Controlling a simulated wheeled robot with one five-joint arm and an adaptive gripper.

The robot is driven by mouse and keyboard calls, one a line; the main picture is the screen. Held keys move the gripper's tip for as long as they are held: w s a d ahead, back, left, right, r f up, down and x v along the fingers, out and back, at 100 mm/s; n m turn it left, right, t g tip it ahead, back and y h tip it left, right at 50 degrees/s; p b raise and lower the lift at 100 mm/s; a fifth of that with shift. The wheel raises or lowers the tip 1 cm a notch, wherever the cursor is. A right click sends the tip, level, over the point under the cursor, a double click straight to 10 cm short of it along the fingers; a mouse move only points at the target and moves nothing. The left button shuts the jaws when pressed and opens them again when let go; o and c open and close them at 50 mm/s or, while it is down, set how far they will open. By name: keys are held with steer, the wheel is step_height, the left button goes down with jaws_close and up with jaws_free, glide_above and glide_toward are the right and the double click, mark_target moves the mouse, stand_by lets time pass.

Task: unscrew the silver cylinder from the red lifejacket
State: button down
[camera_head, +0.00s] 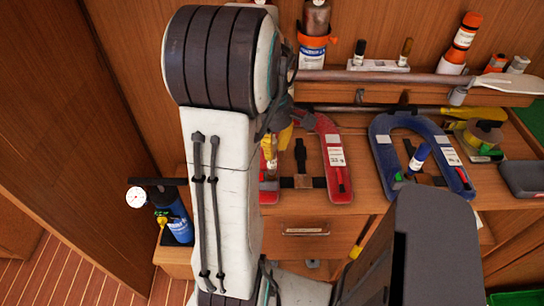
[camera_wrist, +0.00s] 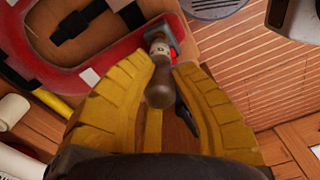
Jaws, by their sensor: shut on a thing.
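The red lifejacket (camera_head: 334,150) is a horseshoe shape lying on the wooden bench, partly hidden behind my arm. It also shows at the upper left of the wrist view (camera_wrist: 92,72), with dark straps and white patches. In the head view my gripper (camera_head: 281,136) is mostly hidden by my arm. Whether the cylinder's thread is engaged cannot be seen.
A blue lifejacket (camera_head: 384,128) with a blue-capped cylinder (camera_head: 418,158) lies to the right. A blue bottle with a gauge (camera_head: 178,216) stands at the left. A shelf at the back holds an orange-banded bottle (camera_head: 460,42) and a paddle (camera_head: 420,77).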

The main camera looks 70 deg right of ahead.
steer(key=shift+r, duration=0.3)
steer(key=shift+r+p, duration=2.2)
steer(key=shift+r, duration=0.25)
